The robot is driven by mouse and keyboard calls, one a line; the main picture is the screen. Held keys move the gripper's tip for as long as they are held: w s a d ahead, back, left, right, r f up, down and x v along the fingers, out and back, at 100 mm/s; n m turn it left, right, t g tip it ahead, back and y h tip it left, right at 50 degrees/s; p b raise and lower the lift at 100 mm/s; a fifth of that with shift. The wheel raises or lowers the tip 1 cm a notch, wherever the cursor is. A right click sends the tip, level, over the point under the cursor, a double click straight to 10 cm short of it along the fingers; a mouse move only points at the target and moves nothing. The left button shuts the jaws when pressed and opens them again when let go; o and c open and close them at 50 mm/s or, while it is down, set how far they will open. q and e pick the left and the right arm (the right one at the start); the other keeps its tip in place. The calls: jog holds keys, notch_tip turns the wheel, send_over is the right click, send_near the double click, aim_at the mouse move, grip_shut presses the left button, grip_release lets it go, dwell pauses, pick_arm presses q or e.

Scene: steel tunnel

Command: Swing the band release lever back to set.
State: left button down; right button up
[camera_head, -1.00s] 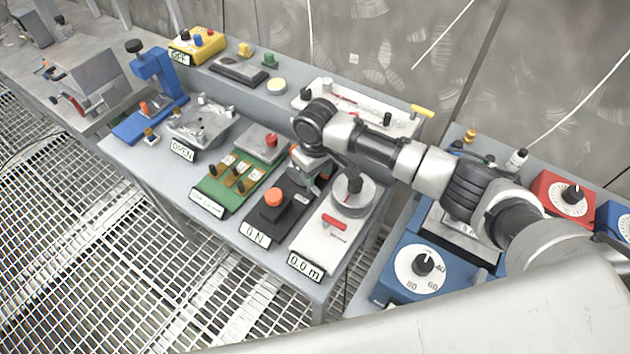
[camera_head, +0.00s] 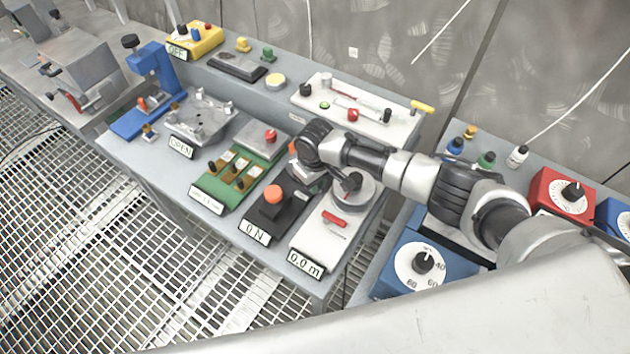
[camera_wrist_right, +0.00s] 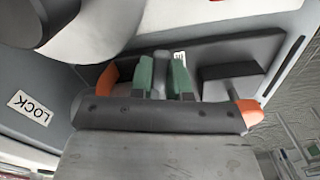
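My right gripper (camera_head: 305,172) points down over the rear of the black unit (camera_head: 258,222) with the orange button and ON plate, beside the grey drum of the white 0.0 m unit (camera_head: 318,240). In the right wrist view its two green finger pads (camera_wrist_right: 162,78) stand a narrow gap apart. A thin pale grey piece shows between them; I cannot tell whether they grip it. The black unit's flat top and a raised black block (camera_wrist_right: 230,82) lie beside the pads. A LOCK label (camera_wrist_right: 30,108) is at the left. The arm hides part of the bench; I cannot identify the band release lever.
A green board (camera_head: 238,180) with several levers stands left of the black unit. A white slide panel (camera_head: 345,108) lies behind the wrist. A blue dial box (camera_head: 425,265) and a red dial box (camera_head: 562,195) stand at the right. Grating floor (camera_head: 130,260) is clear in front.

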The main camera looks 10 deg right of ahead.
grip_shut()
jog(key=shift+w+d+n, duration=0.15)
jog(key=shift+n, duration=0.75)
jog(key=shift+w+d+n, duration=0.1)
jog(key=shift+n, duration=0.8)
jog(key=o, duration=0.7)
grip_release()
notch_tip(320, 180, up, 11)
jog(key=shift+f+b, duration=0.1)
jog(key=shift+b, duration=0.3)
